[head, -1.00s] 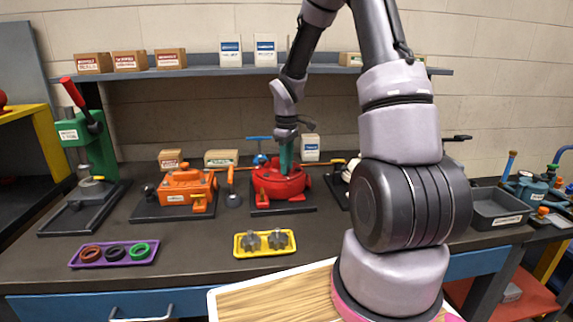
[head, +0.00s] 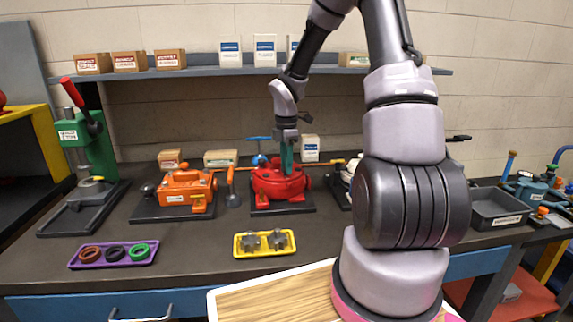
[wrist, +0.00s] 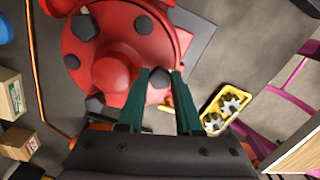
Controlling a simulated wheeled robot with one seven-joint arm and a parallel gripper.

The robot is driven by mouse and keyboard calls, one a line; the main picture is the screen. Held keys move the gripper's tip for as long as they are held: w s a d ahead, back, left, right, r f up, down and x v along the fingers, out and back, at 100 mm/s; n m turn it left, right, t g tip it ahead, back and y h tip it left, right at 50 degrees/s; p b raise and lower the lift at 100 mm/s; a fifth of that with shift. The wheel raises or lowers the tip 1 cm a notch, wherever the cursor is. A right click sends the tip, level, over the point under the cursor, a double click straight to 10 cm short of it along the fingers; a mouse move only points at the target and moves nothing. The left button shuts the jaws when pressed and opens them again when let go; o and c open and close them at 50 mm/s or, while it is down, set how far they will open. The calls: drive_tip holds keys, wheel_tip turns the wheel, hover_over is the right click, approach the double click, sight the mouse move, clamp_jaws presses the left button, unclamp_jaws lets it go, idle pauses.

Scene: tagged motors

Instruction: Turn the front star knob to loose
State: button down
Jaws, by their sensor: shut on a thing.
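The red motor housing (head: 268,186) stands on a dark base plate at the middle of the bench. It also fills the upper left of the wrist view (wrist: 85,55), with several dark star knobs around its round top. My gripper (head: 287,170) points down onto the housing, and its green fingers show in the wrist view (wrist: 160,75). They are shut on the front star knob (wrist: 159,73), a dark knob on the housing side nearest the yellow tray. The fingers hide part of this knob. In the head view the knob cannot be made out.
A yellow tray (head: 241,252) with two grey gears lies in front of the housing. An orange machine (head: 186,188) stands to the left, with a purple tray (head: 74,262) of rings before it. Boxes stand behind; bare bench lies between the trays.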

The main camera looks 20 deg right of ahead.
drive_tip(key=n, duration=0.4)
drive_tip(key=shift+f, duration=0.15)
drive_tip(key=shift+n, duration=2.2)
drive_tip(key=c, duration=0.8)
unclamp_jaws()
drive_tip(key=shift+c, duration=0.2)
drive_tip(key=shift+w, duration=0.1)
drive_tip(key=shift+r, duration=0.3)
wheel_tip(320, 180, up, 10)
drive_tip(key=shift+r, duration=0.15)
